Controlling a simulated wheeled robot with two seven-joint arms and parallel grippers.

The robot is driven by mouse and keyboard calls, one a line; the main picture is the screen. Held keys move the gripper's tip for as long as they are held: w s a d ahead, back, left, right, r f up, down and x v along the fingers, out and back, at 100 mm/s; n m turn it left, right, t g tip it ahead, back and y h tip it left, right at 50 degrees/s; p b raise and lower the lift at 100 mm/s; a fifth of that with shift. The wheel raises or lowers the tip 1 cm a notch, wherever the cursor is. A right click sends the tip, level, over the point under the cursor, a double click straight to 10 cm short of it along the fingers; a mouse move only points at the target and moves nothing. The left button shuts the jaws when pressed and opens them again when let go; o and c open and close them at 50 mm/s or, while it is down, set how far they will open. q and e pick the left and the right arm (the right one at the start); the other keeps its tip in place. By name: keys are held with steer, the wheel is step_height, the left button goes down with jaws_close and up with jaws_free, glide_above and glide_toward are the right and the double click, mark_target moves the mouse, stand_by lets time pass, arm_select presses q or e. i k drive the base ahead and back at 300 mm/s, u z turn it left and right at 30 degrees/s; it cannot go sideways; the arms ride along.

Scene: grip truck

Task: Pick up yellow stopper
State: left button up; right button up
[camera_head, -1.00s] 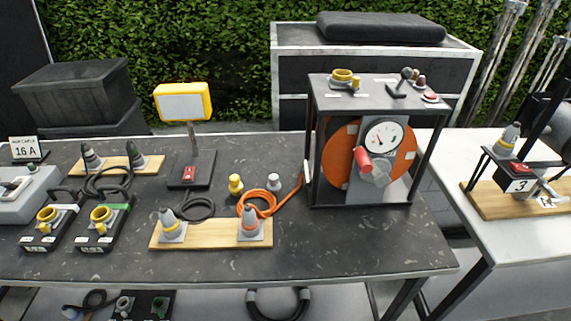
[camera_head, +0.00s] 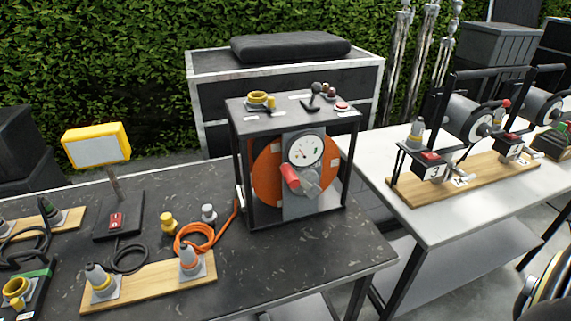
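The yellow stopper (camera_head: 168,222) stands upright on the dark table (camera_head: 300,262), left of the orange cable coil. A similar grey stopper (camera_head: 208,213) stands just to its right, apart from it. Neither of my grippers shows in the head view.
The orange cable (camera_head: 196,238) runs to the boxed reel (camera_head: 295,160). A wooden board (camera_head: 150,284) with two connectors lies in front of the stopper. The lamp with a yellow frame (camera_head: 97,146) stands behind left. A white table (camera_head: 440,222) with numbered reels is at right.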

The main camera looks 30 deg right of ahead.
mark_target(169, 226)
steer(key=z, duration=0.05)
steer(key=k, duration=1.05)
steer(key=u, duration=1.15)
steer(key=i, duration=1.5)
steer(key=z, duration=1.1)
